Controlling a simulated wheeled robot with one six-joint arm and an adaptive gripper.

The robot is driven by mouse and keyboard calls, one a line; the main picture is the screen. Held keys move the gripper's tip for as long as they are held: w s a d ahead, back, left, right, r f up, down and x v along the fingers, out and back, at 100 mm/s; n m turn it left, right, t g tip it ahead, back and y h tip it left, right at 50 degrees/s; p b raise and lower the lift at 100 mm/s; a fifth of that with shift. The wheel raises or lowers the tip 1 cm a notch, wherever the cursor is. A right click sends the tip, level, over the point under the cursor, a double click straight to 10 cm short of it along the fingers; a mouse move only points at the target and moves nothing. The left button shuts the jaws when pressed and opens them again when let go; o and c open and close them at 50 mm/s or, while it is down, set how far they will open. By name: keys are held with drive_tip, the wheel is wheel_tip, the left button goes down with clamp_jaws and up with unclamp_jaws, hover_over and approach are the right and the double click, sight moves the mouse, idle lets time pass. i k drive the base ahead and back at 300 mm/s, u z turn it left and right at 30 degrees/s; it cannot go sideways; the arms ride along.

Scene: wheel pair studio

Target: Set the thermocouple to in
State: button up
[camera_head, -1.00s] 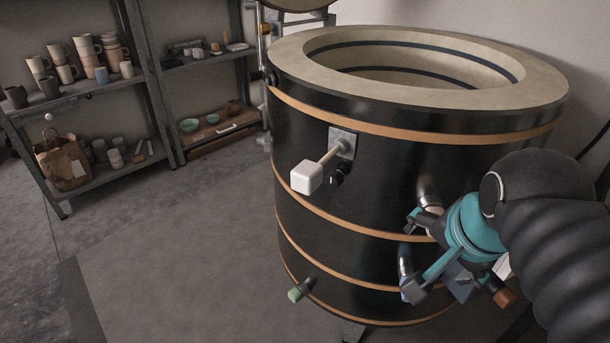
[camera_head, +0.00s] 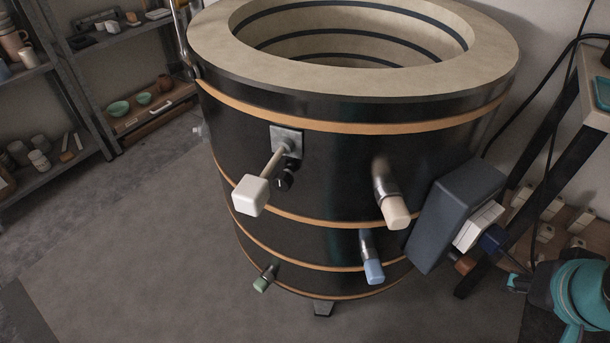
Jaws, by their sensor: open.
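The thermocouple (camera_head: 253,193) is a white block on a thin metal rod. The rod sticks out from a square metal plate (camera_head: 287,141) on the black side wall of the round kiln (camera_head: 340,150). The block stands well clear of the wall, with a length of rod showing. My gripper (camera_head: 530,288) is teal and dark, at the lower right edge and partly cut off. It is open, holds nothing that I can see, and is far to the right of the thermocouple.
A cream plug (camera_head: 395,208), a blue plug (camera_head: 374,270) and a green plug (camera_head: 264,279) jut from the kiln wall. A dark control box (camera_head: 452,212) is at its right. Shelves (camera_head: 75,165) stand at left. The floor (camera_head: 130,250) at front left is clear.

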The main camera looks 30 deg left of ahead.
sight(250, 197)
drive_tip(key=z, duration=0.15)
drive_tip(key=k, duration=0.85)
drive_tip(key=u, duration=1.5)
drive_tip(key=i, duration=0.5)
drive_tip(key=u, duration=0.8)
drive_tip(key=k, duration=1)
drive_tip(key=z, duration=1.05)
